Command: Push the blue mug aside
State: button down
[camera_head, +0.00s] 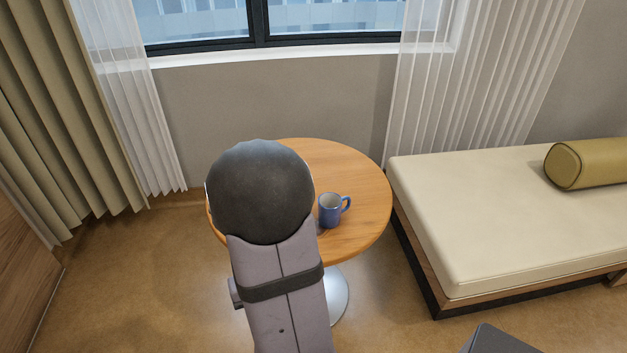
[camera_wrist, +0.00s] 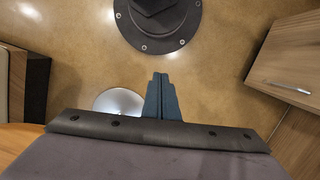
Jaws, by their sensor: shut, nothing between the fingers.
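The blue mug (camera_head: 330,211) stands upright on the round wooden table (camera_head: 352,179), right of the middle, with its handle to the right. It is just right of my arm in the head view and is not seen in the wrist view. My arm covers the left part of the table in the head view and hides my gripper there. My gripper (camera_wrist: 160,78) shows in the wrist view with its dark fingers together and nothing between them. It points over the floor, beyond the table edge. Whether it touches the mug cannot be seen in the head view.
A cream daybed (camera_head: 490,215) with an olive bolster (camera_head: 590,163) stands right of the table. A window and curtains (camera_head: 85,90) are behind. The table's round metal foot (camera_wrist: 118,102) is below. A wooden cabinet (camera_wrist: 290,60) is at right in the wrist view. The tabletop behind the mug is clear.

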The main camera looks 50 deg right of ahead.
aim_at(330, 209)
jog(key=w+d+r+m+p, duration=0.3)
jog(key=d+r+m, duration=0.3)
jog(key=d, duration=0.2)
jog(key=w+d+r+m+t+h+p, duration=0.1)
jog(key=w+d+r+m+p, duration=0.3)
jog(key=d, duration=0.4)
jog(key=w+d+r+m+t+p, duration=0.1)
jog(key=w+d+r+m+p, duration=0.3)
jog(key=d+r+m, duration=0.4)
jog(key=shift+r+p, duration=0.45)
jog(key=shift+p, duration=0.2)
jog(key=shift+f, duration=0.1)
notch_tip(330, 209, down, 9)
jog(key=shift+f, duration=0.1)
jog(key=shift+s+d+f+p, duration=0.25)
jog(key=shift+s+d+p, duration=0.45)
jog(key=shift+d, duration=0.35)
jog(key=shift+s+d, duration=0.45)
jog(key=shift+d, duration=0.1)
